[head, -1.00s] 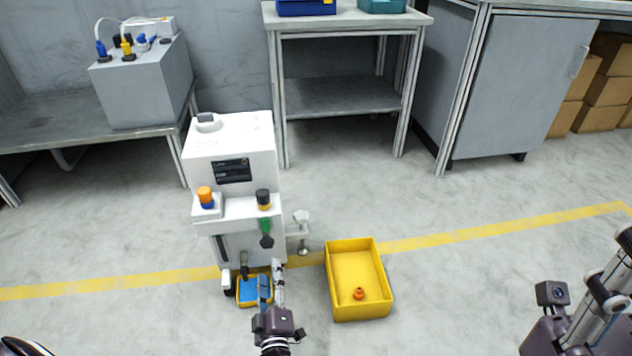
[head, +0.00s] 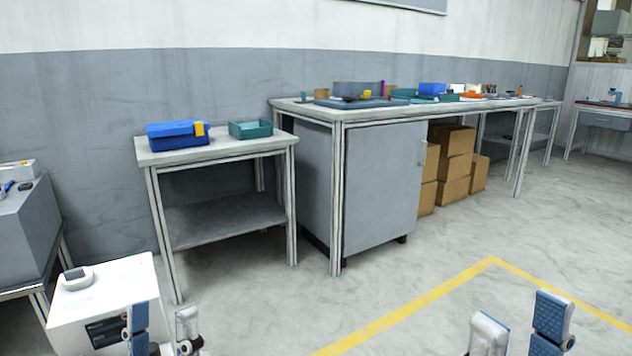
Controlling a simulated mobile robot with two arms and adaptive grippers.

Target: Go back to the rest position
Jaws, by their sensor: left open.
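My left gripper (head: 163,328) is at the bottom left of the head view, its two fingertips pointing up and apart. It is open, with nothing seen between the fingers. It shows in front of the white machine (head: 105,300); I cannot tell the distance between them. My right gripper (head: 521,328) is at the bottom right, fingers up and apart, with nothing seen between them. It shows against bare floor. The lower parts of both grippers are cut off by the frame's bottom edge.
A small table (head: 215,150) with a blue box (head: 177,135) and a green tray (head: 250,129) stands behind. A long workbench (head: 300,106) with a grey cabinet (head: 382,185) and cardboard boxes (head: 457,165) is to its right. Floor with a yellow line (head: 425,301) is clear in front.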

